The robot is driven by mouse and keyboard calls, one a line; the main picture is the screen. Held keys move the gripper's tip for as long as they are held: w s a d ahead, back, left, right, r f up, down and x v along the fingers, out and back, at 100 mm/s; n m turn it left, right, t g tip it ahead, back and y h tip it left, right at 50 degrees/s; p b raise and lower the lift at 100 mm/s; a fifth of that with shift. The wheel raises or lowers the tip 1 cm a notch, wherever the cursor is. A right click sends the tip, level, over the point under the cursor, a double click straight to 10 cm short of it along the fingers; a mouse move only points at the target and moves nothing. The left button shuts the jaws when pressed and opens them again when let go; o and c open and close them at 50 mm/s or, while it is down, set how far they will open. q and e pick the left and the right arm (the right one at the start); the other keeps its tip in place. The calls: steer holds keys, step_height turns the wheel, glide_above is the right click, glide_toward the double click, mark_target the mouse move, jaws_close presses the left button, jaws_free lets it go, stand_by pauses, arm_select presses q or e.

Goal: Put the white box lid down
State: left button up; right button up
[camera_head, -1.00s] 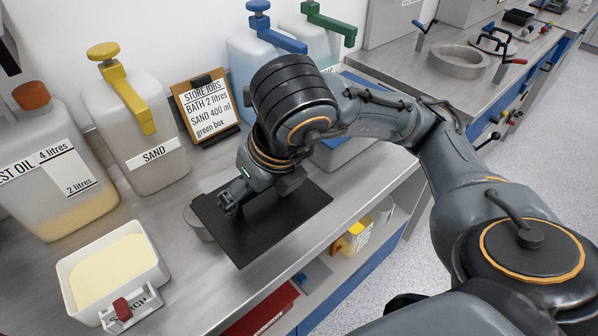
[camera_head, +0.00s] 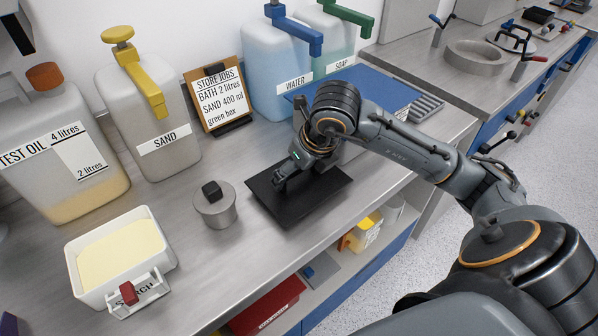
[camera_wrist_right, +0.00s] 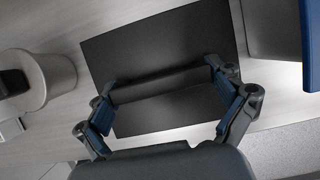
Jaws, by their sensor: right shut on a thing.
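A flat black rectangular lid (camera_head: 305,203) with a raised dark bar across its middle is at the counter, right of the metal pot; it is not white. My right gripper (camera_head: 284,178) is over it, shut on the bar. In the right wrist view, the fingers (camera_wrist_right: 170,92) are at the two ends of the bar on the lid (camera_wrist_right: 160,48). I cannot tell whether the lid touches the counter. The open white box (camera_head: 86,288), filled with pale powder, stands at the left front. My left gripper is not in view.
A metal pot (camera_head: 215,211) with a black knob stands left of the lid. Sand (camera_head: 150,125), water (camera_head: 280,75) and test oil (camera_head: 60,160) containers and a job board (camera_head: 218,98) line the back. A blue-topped box (camera_head: 375,88) is behind my arm. Bare counter lies in front of the pot.

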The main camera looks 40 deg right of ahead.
steer(key=shift+f, duration=0.5)
steer(key=shift+f, duration=0.2)
steer(key=o, duration=0.8)
steer(key=shift+r, duration=0.15)
steer(key=shift+r, duration=0.2)
steer(key=v, duration=1.1)
steer(key=shift+s+r, duration=0.25)
steer(key=shift+r, duration=0.1)
